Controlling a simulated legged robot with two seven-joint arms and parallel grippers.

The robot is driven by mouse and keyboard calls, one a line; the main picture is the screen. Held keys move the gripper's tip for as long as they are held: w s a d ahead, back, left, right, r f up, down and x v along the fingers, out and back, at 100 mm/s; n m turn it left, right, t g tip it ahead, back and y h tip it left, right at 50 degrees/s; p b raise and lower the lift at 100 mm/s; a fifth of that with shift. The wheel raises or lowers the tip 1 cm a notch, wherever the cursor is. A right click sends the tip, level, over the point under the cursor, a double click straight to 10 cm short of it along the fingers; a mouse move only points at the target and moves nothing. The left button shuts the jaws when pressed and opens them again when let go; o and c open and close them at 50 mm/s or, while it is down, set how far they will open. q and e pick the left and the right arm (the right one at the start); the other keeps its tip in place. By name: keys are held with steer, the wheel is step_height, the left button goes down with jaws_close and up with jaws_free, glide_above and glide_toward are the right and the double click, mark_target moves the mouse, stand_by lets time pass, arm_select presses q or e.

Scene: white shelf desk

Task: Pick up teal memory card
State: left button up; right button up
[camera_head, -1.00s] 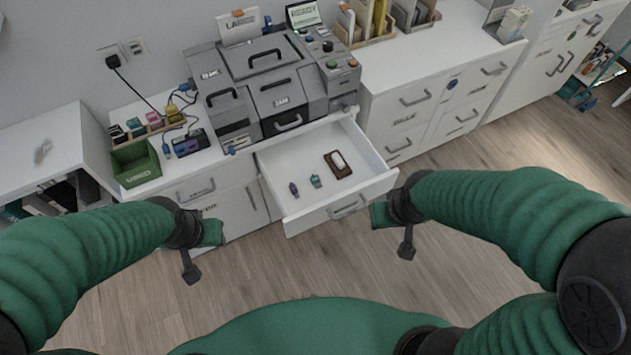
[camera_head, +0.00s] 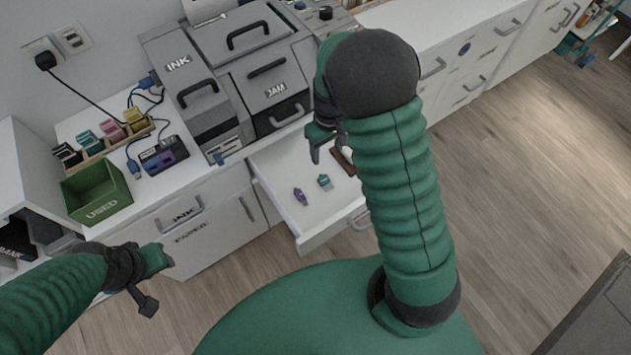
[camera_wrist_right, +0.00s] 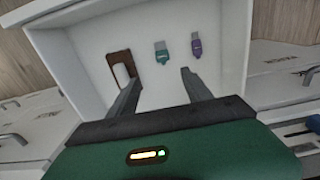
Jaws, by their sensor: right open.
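The teal memory card (camera_head: 325,182) lies flat in the open white drawer (camera_head: 318,236), beside a purple stick (camera_head: 300,196). In the right wrist view the teal card (camera_wrist_right: 162,51) lies ahead of the fingertips, between their lines, with the purple stick (camera_wrist_right: 196,48) to its right. My right gripper (camera_head: 318,148) is over the drawer, open and empty, apart from the card; its two fingers show in the wrist view (camera_wrist_right: 160,80).
A brown tray with a white item (camera_wrist_right: 121,68) lies in the drawer, partly hidden by my right arm in the head view. A grey machine (camera_head: 250,70) stands behind the drawer. A green box (camera_head: 97,192) sits on the left counter. The drawer walls surround the small items.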

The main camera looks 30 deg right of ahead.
steer(key=b, duration=0.2)
glide_above(324, 179)
steer(key=f, duration=0.9)
steer(key=shift+d, duration=0.2)
steer(key=shift+a+f+b, duration=0.15)
steer(key=shift+f+b, duration=0.15)
steer(key=shift+f, duration=0.25)
step_height(324, 179, down, 4)
steer(key=shift+s+f+b, duration=0.1)
steer(key=shift+f+b, duration=0.1)
steer(key=shift+b, duration=0.65)
steer(key=shift+f, duration=0.3)
steer(key=shift+r, duration=0.15)
steer(key=shift+c, duration=1.1)
jaws_close()
